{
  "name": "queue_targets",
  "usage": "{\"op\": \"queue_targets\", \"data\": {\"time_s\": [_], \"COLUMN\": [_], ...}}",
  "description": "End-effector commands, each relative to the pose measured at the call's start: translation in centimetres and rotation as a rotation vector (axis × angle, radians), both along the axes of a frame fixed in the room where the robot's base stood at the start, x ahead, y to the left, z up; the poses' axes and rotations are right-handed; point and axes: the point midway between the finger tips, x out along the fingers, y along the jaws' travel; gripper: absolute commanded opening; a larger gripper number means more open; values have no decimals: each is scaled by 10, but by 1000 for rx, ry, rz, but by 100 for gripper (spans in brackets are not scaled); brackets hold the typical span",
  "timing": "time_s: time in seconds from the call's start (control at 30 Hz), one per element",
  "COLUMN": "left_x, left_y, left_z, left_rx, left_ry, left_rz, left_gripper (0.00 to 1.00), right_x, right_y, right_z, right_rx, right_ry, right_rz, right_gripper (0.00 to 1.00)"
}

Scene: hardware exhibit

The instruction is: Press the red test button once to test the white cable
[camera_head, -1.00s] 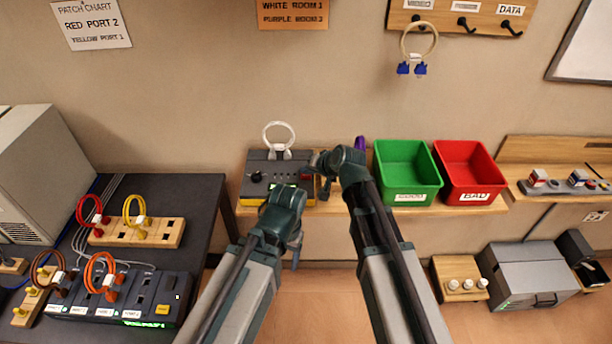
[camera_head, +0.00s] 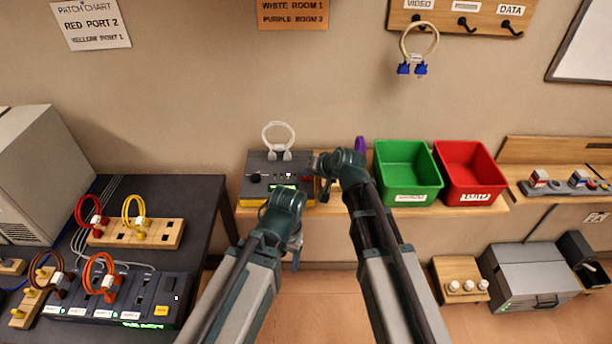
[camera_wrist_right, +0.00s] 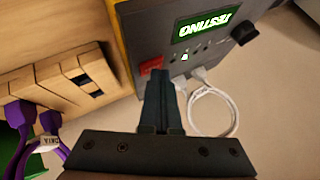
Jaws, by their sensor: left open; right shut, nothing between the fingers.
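The dark grey cable tester (camera_head: 256,166) stands on the wooden shelf, and it also shows in the right wrist view (camera_wrist_right: 150,25). The red test button (camera_wrist_right: 151,65) is just beyond the fingertips of my right gripper (camera_wrist_right: 161,78), which is shut and empty. I cannot tell whether they touch. My left gripper (camera_head: 294,250) is open and empty in front of the shelf.
The green bin (camera_head: 408,196) and red bin (camera_head: 465,155) stand right of the tester. A wooden block (camera_wrist_right: 60,75) with purple cable plugs (camera_wrist_right: 20,115) is close beside my right gripper. A dark table (camera_head: 190,200) with patch cables is at left.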

Motion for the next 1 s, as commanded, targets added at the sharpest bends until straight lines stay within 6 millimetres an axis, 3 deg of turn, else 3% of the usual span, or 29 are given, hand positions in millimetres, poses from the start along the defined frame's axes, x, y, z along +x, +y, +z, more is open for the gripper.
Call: {"op": "queue_targets", "data": {"time_s": [0.3, 0.7, 1.0], "left_x": [0, 0, 0], "left_y": [0, 0, 0], "left_z": [16, 18, 44], "left_rx": [0, 0, 0], "left_ry": [0, 0, 0], "left_rz": [0, 0, 0], "left_gripper": [68, 68, 68], "right_x": [0, 0, 0], "right_y": [0, 0, 0], "right_z": [16, 18, 44], "right_rx": [0, 0, 0], "right_ry": [0, 0, 0], "right_rz": [0, 0, 0], "right_gripper": [0, 0, 0]}}
